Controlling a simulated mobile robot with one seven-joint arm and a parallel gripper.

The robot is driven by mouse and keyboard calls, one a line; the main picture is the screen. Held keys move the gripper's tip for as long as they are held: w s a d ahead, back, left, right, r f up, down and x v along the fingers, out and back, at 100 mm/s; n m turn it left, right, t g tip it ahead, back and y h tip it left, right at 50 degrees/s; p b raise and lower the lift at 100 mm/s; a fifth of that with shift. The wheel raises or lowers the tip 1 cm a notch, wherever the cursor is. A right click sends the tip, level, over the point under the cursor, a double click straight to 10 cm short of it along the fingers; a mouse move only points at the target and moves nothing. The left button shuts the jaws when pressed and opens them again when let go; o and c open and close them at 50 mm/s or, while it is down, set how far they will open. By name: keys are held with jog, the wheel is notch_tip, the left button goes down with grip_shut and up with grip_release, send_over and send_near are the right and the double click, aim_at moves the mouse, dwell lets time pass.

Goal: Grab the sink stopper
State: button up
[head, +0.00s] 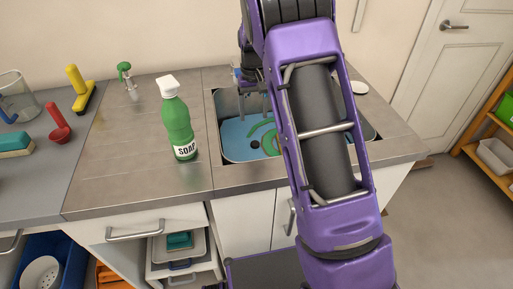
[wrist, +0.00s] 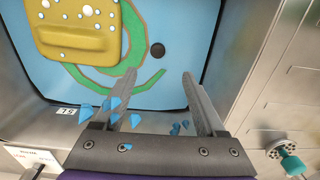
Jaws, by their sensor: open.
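No object is plainly recognisable as the sink stopper. A grey disc with a teal knob (wrist: 285,153) at the lower right of the wrist view may be it. A dark round spot (wrist: 157,50) shows on the blue sink bottom (wrist: 190,25); I cannot tell whether it is the drain hole or a plug. My gripper (wrist: 159,75) is open, with nothing held between its fingers. In the wrist view its tips are just below the dark spot. In the head view my gripper is at the sink, largely hidden by my purple arm.
Blue drop-like bits (wrist: 84,111) show around my fingers. A green soap bottle (head: 177,122) stands left of the sink (head: 233,137). Metal sink walls enclose the basin.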

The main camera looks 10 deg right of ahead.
send_over(255, 142)
jog(key=f, duration=0.8)
jog(key=shift+s+a+f+b, duration=0.15)
jog(key=shift+s+b, duration=0.1)
jog(key=shift+b, duration=0.1)
jog(key=shift+w+f, duration=0.2)
jog(key=shift+f, duration=2.7)
grip_shut()
